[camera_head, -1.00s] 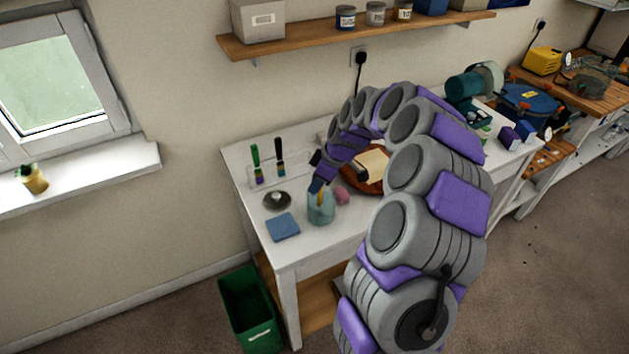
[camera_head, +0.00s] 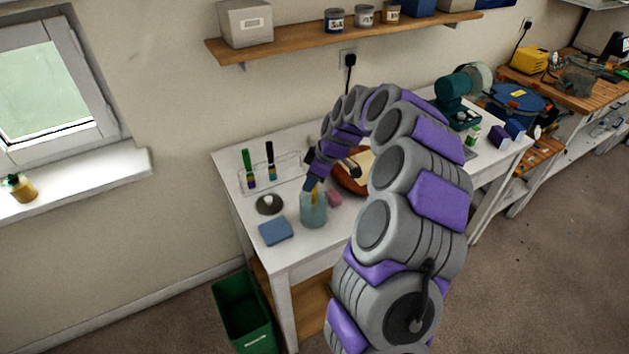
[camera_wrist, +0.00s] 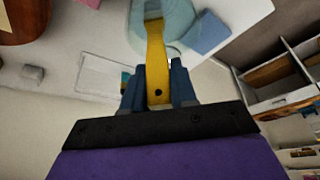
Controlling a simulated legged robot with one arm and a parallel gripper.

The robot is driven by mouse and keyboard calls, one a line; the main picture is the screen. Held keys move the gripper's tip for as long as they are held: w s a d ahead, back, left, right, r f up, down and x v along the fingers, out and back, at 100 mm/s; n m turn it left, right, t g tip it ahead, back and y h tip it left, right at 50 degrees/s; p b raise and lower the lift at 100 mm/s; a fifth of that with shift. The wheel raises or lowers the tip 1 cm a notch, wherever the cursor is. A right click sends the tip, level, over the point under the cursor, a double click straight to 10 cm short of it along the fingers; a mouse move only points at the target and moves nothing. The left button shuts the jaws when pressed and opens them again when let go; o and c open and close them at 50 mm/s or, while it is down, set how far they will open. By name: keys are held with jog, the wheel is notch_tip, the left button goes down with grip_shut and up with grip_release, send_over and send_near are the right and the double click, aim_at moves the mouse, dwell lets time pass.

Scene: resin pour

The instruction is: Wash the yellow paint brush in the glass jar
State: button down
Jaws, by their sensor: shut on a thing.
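The yellow paint brush shows in the wrist view (camera_wrist: 156,55), where my gripper (camera_wrist: 157,85) is shut on its handle. The brush reaches from the jaws into the glass jar (camera_wrist: 180,20); its far end is hard to make out. In the head view, the pale blue-green jar (camera_head: 313,211) stands on the white table, with the yellow handle (camera_head: 314,194) at its mouth. My gripper (camera_head: 313,184) is right above the jar, pointing down.
A blue cloth or sponge (camera_head: 276,231), a dark round lid (camera_head: 269,204) and a pink block (camera_head: 334,198) lie close around the jar. A clear rack (camera_head: 288,178) with green and black-handled brushes stands behind. A green bin (camera_head: 243,315) is on the floor.

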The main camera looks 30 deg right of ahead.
jog(key=shift+w+a, duration=0.3)
jog(key=shift+a, duration=0.15)
jog(key=shift+s+d+f+b, duration=0.1)
jog(key=shift+s+d+b, duration=0.35)
jog(key=shift+s+d, duration=0.3)
dwell(0.6)
jog(key=shift+w, duration=0.15)
